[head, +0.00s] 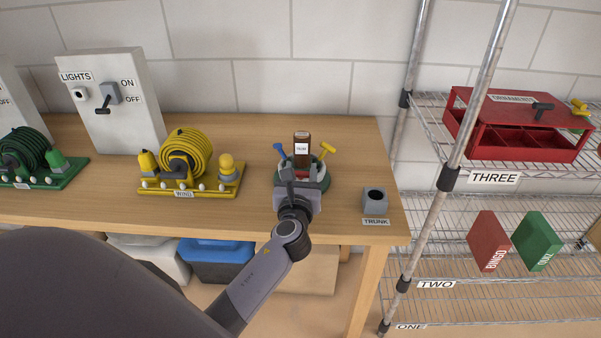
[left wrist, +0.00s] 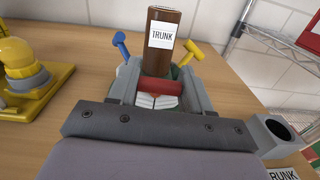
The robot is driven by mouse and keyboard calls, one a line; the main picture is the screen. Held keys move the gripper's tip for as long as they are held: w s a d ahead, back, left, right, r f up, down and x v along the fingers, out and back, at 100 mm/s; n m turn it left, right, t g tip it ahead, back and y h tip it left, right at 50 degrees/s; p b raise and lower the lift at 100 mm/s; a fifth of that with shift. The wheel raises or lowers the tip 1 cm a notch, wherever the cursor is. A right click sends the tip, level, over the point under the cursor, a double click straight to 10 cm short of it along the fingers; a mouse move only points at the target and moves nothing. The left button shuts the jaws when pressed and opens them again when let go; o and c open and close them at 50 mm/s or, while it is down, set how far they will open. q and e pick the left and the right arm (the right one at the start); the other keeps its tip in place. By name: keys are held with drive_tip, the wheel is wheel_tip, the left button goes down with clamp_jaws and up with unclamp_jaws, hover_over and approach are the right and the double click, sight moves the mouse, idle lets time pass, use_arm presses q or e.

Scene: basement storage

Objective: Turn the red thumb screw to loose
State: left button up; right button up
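The stand (head: 319,185) is a round green and white base near the table's right end. A brown trunk post (head: 302,140) with a white label stands upright in it; its label reads TRUNK in the left wrist view (left wrist: 161,33). A blue thumb screw (head: 280,149) and a yellow thumb screw (head: 326,149) stick out at its sides. The red thumb screw (left wrist: 160,86) faces me, its handle lying level. My left gripper (left wrist: 160,92) has one finger at each end of that handle; whether they press on it is unclear. My right gripper is not in view.
A grey TRUNK holder (head: 375,200) stands right of the stand. A yellow WIND hose board (head: 190,190) and a LIGHTS switch panel (head: 130,125) are to the left. Bare table lies between board and stand.

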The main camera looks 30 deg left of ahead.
use_arm(q)
drive_tip(key=shift+c, duration=1.4)
drive_tip(key=shift+n+g+y, duration=0.3)
drive_tip(key=shift+n+y, duration=0.1)
drive_tip(key=shift+n, duration=0.1)
drive_tip(key=o, duration=1)
drive_tip(key=shift+c, duration=0.2)
drive_tip(key=shift+s, duration=0.1)
drive_tip(key=shift+v, duration=3.5)
